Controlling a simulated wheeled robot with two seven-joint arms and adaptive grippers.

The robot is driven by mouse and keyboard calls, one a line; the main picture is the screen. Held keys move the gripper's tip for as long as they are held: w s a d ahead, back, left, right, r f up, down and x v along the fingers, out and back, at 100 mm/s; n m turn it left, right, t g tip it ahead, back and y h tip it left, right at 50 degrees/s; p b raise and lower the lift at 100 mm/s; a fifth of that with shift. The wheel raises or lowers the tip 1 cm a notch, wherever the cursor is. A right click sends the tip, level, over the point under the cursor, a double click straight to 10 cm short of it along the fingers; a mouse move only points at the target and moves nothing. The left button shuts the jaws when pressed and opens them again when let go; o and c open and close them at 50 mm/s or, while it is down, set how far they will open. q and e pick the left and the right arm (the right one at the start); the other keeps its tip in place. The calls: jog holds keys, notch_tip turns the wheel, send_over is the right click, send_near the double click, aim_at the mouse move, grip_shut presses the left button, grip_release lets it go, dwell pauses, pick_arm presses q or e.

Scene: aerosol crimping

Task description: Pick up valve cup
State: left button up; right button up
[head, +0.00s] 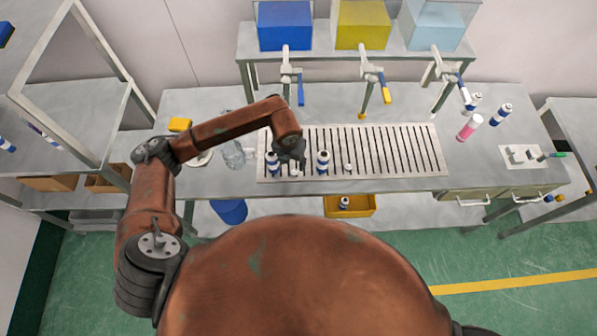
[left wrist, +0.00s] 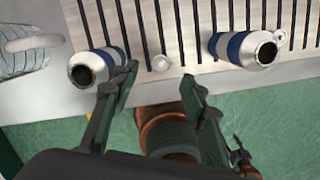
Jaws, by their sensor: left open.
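A small pale valve cup (left wrist: 160,62) stands on the slotted grate between two blue-and-white cans, ahead of the gap between my left fingers. It also shows in the head view (head: 295,171), just below my left gripper (head: 291,153). In the left wrist view, the left gripper's fingers (left wrist: 161,76) are spread and empty, with the left fingertip close to the left can (left wrist: 92,67). A second small pale piece (left wrist: 279,33) stands beside the right can (left wrist: 245,48); it shows in the head view too (head: 348,167). My right gripper is not in view.
Three lever-handled taps hang under blue, yellow and pale tanks (head: 285,25) behind. A pink bottle (head: 469,128) stands right. The grate's right half is clear.

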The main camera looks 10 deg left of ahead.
aim_at(294, 171)
pick_arm(q)
jog(key=f, duration=0.2)
jog(key=f+p, duration=0.1)
jog(key=f, duration=0.1)
jog(key=f+p, duration=0.1)
jog(key=f, duration=0.2)
jog(key=shift+w+d, duration=0.15)
jog(key=shift+w, duration=0.2)
jog(key=shift+c, duration=0.3)
jog(key=c, duration=0.7)
jog(key=shift+c, duration=0.2)
